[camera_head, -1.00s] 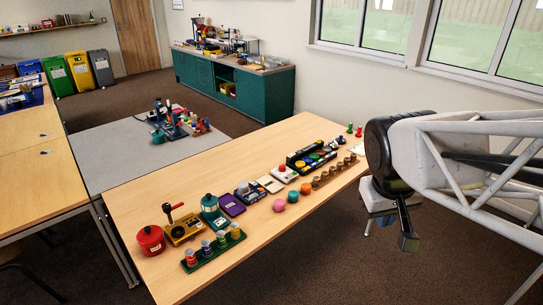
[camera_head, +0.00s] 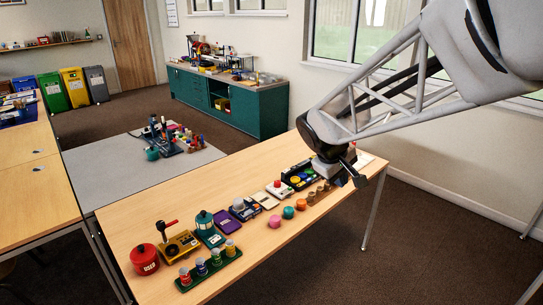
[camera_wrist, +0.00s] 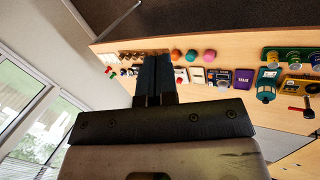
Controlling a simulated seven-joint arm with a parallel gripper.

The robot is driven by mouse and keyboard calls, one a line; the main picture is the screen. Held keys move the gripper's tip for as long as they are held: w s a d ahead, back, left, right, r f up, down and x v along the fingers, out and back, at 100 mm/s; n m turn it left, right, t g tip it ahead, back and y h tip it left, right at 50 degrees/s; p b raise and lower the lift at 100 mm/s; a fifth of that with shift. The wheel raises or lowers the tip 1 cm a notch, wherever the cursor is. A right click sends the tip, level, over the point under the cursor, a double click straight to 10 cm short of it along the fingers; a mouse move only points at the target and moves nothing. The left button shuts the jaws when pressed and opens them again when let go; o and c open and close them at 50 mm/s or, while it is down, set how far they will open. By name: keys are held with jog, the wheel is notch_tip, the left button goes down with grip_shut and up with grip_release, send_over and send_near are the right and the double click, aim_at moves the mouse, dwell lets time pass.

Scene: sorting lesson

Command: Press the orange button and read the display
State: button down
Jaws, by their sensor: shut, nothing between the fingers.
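An orange round dome (camera_head: 301,204), which looks like the orange button, sits on the wooden table (camera_head: 262,246) beside a teal and a pink one. It also shows at the top of the wrist view (camera_wrist: 176,55). I cannot tell which thing is the display; a purple panel with markings (camera_head: 228,221) lies farther left, its text unreadable. My gripper (camera_head: 359,181) is over the table's far right end, right of the orange dome and apart from it. In the wrist view its dark fingers (camera_wrist: 153,78) are together with nothing between them.
Brown pegs (camera_head: 318,193) stand between the domes and my gripper.

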jog(key=w+a+f+n+h, duration=0.1)
jog(key=w+a+f+n, duration=0.3)
jog(key=w, duration=0.8)
jog(key=n+t, duration=0.4)
jog(key=n, duration=0.4)
send_over(257, 206)
notch_tip(257, 206, down, 20)
jog(key=shift+f+h, duration=0.15)
jog(key=shift+h, duration=0.25)
jog(key=shift+s+f, duration=0.1)
jog(key=shift+f, duration=4.3)
